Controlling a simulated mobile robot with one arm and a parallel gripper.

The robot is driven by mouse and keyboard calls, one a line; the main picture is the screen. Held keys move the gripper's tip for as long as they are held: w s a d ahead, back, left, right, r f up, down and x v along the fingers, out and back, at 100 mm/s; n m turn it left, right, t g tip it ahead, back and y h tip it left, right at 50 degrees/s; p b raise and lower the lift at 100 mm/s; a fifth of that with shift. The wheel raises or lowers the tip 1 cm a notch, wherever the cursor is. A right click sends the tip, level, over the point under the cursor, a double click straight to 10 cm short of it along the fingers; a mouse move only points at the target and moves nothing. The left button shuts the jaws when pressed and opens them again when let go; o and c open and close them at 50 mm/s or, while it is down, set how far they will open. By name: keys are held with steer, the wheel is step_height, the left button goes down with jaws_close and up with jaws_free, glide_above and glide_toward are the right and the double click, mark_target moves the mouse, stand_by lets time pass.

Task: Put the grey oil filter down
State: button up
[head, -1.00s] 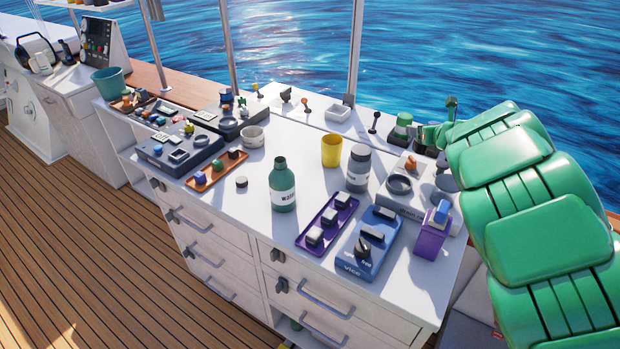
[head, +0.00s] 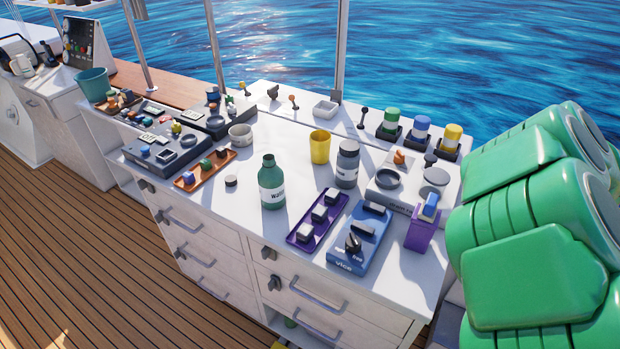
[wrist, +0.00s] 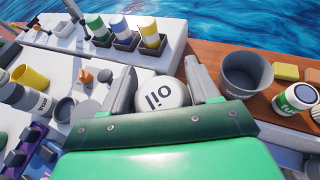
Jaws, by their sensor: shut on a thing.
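The grey oil filter (wrist: 160,93), a pale round-topped cylinder marked "oil", is between the two fingers of my gripper (wrist: 162,84) in the wrist view. My gripper is shut on it. The green gripper body hides the filter's lower part. The filter and gripper are not visible in the head view, where my green arm fills the right side. In the wrist view the filter appears in front of a white surface and a wooden ledge (wrist: 212,52); its height above them cannot be told.
Green (head: 391,120), blue (head: 421,129) and yellow (head: 451,136) cylinders stand in dark holders at the counter's back. A grey drain unit (head: 382,201) and purple box (head: 421,232) are near its right end. A grey waste bin (wrist: 247,82) and labelled canister (wrist: 294,98) are right of my gripper.

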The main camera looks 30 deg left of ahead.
steer(key=s+a+f+n+g+y, duration=0.15)
steer(key=s+a, duration=0.25)
steer(key=a, duration=0.9)
steer(key=s+a+n+g+y, duration=0.1)
steer(key=s+a+n+y, duration=0.3)
steer(key=a, duration=1)
steer(key=s+a+f+n+g, duration=0.1)
steer(key=s+a+g, duration=0.1)
steer(key=s+a, duration=0.7)
steer(key=s+a+f+n+g, duration=0.1)
steer(key=s+a+g, duration=0.1)
steer(key=s+a, duration=0.7)
steer(key=shift+y, duration=0.35)
steer(key=shift+w+a+f, duration=1.65)
steer(key=shift+w+a, duration=0.35)
steer(key=shift+w+a+f, duration=1.6)
steer(key=shift+w+a, duration=0.35)
steer(key=shift+w, duration=0.05)
steer(key=shift+w+a+f, duration=1.65)
steer(key=shift+w+a, duration=0.35)
steer(key=shift+f+t, duration=0.25)
steer(key=shift+f, duration=1.1)
steer(key=o, duration=1.2)
steer(key=shift+f, duration=0.1)
